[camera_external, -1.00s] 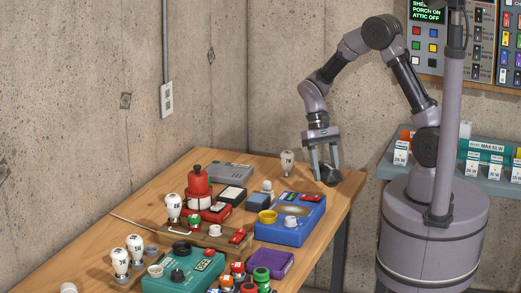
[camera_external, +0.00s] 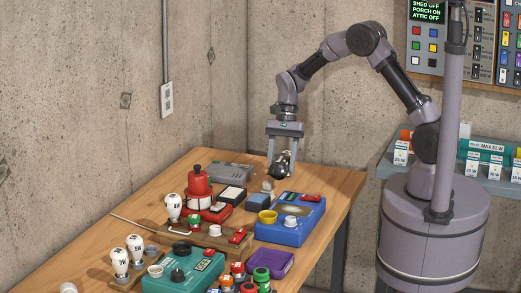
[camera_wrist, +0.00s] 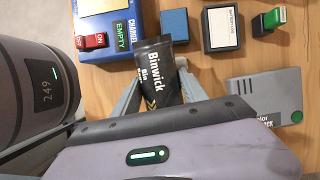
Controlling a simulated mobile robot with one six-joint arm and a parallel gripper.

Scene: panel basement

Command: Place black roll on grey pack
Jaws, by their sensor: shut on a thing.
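The black roll (camera_external: 281,168), printed "Binwick Bin", is held between the fingers of my gripper (camera_external: 282,163), above the far right part of the table. In the wrist view the black roll (camera_wrist: 155,66) sits between the two grey fingers (camera_wrist: 158,95). The grey pack (camera_external: 231,172) lies flat at the back of the table, to the left of my gripper in the outside view. The wrist view shows the grey pack (camera_wrist: 262,92) with a green dot, to the right of the roll and apart from it. Its lower part is hidden by my gripper body.
A blue charger box (camera_external: 291,226), a small blue block (camera_external: 258,202) and a black box with a white label (camera_external: 232,196) are near. A red lantern (camera_external: 198,187) stands left of the pack. The table's right end is bare.

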